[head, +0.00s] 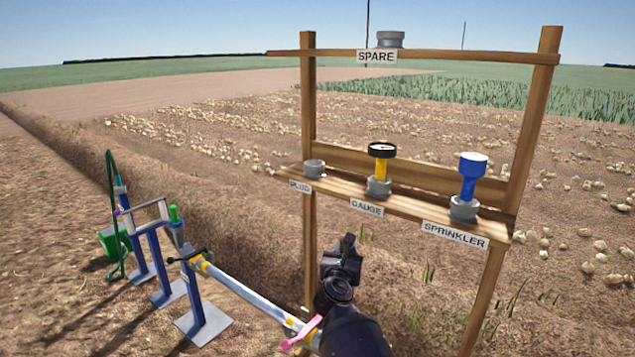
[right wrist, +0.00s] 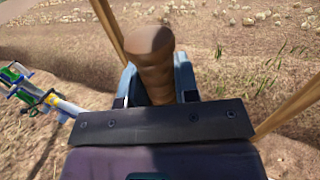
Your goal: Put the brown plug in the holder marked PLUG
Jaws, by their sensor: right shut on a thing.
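The brown plug (right wrist: 151,58) stands up between the two fingers of my right gripper (head: 348,247) in the right wrist view. The right gripper is shut on it. In the head view the gripper is low in front of the rack, below the shelf, and I cannot make out the plug there. The holder marked PLUG (head: 314,169) is a grey cup at the left end of the shelf, with nothing standing in it. It is above and left of the gripper, apart from it. My left gripper is not in view.
The wooden shelf (head: 405,204) also carries a yellow-and-black gauge (head: 381,164) and a blue sprinkler (head: 471,176) in their holders. A SPARE holder (head: 390,39) is on the top beam. A pipe (head: 246,292) on blue stands runs at lower left, near my right arm.

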